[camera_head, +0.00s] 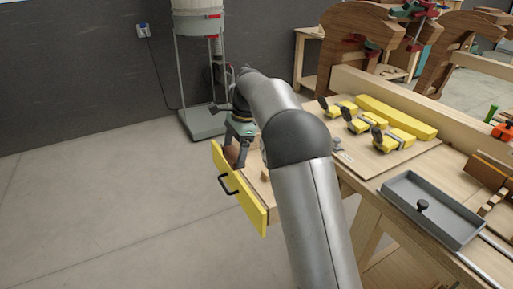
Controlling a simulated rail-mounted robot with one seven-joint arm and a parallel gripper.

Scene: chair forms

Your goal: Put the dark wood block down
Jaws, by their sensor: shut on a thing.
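My gripper (238,138) is at the end of my arm, over an open drawer with a yellow front (238,188) and a black handle. A dark wood block (234,154) shows just below the gripper, which is shut on it. The block is at the far end of the drawer, behind the top edge of the yellow front. Its lower part is hidden by that front, so I cannot tell whether it touches the drawer floor. My arm hides part of the drawer and the bench edge.
The workbench to the right holds a board (359,160) with several yellow clamps, a yellow bar (396,116) and a grey tray (432,207) with a black knob. A white machine on a grey stand (205,75) is behind the drawer. Floor to the left is clear.

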